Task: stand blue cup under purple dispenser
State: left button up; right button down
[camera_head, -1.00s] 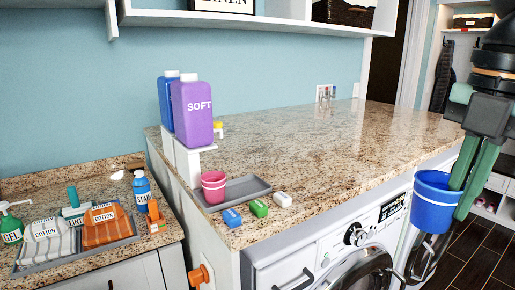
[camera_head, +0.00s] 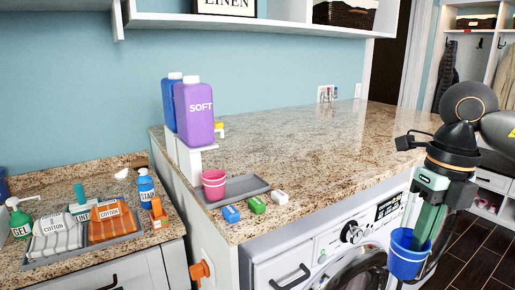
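The blue cup (camera_head: 406,258) hangs upright in the air at the right, in front of the washing machine. My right gripper (camera_head: 428,226) points down with its green fingers shut on the cup's rim. The purple dispenser (camera_head: 195,125), labelled SOFT, stands on a raised white stand (camera_head: 190,157) at the left end of the granite counter, well to the left of the held cup. A pink cup (camera_head: 214,190) with white bands stands below the purple dispenser on a grey tray (camera_head: 246,185). My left gripper is not in view.
A blue dispenser (camera_head: 168,100) stands behind the purple one. Blue, green and white small blocks (camera_head: 257,205) lie before the tray. The counter's right part (camera_head: 320,150) is clear. A lower counter at left holds a tray of cloths (camera_head: 110,225) and bottles.

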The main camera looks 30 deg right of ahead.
jog(key=w+a+f+n+g+p, duration=0.1)
jog(key=w+a+f+n, duration=0.25)
jog(key=f+n, duration=0.4)
jog(key=w+a+f+n, duration=0.3)
jog(key=a+f+n, duration=0.1)
jog(key=n, duration=0.7)
jog(key=w+a+f+n+h, duration=0.1)
jog(key=w+a+f+n, duration=0.1)
jog(key=a+n, duration=0.5)
jog(key=w+a+f+n+p, duration=0.1)
jog(key=a+n, duration=0.5)
jog(key=n, duration=0.7)
jog(key=shift+w+a+f+t+h, duration=0.4)
jog(key=shift+w+f, duration=0.25)
jog(key=shift+f, duration=0.7)
